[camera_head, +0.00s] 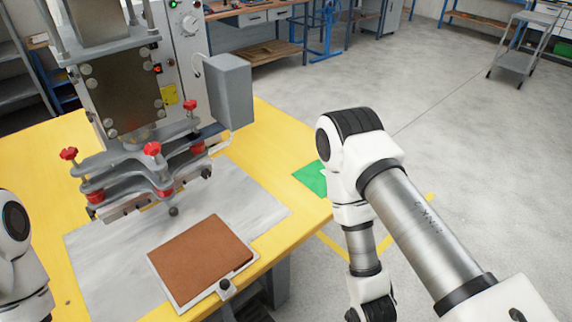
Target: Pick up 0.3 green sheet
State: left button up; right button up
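The green sheet (311,178) lies flat on the yellow table near its right edge. My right arm covers the sheet's right part. My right arm comes in from the right, bends above the sheet's right side, and runs down out of the bottom of the picture. Its gripper is outside the picture. Only a piece of my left arm shows at the left edge, and the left gripper is also outside the picture.
A brown sheet (200,258) lies on a plate at the table's front, on a grey metal surface (105,270). Open floor lies to the right, with a grey cart (520,60) far back.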

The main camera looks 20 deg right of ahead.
aim_at(313, 175)
jog(key=i+l+u, duration=0.2)
jog(key=l, duration=0.6)
jog(key=k+l+u, duration=0.2)
jog(key=l, duration=0.6)
jog(key=l+u, duration=0.2)
jog(key=l, duration=0.6)
jog(key=l+u, duration=0.25)
jog(key=l, duration=0.6)
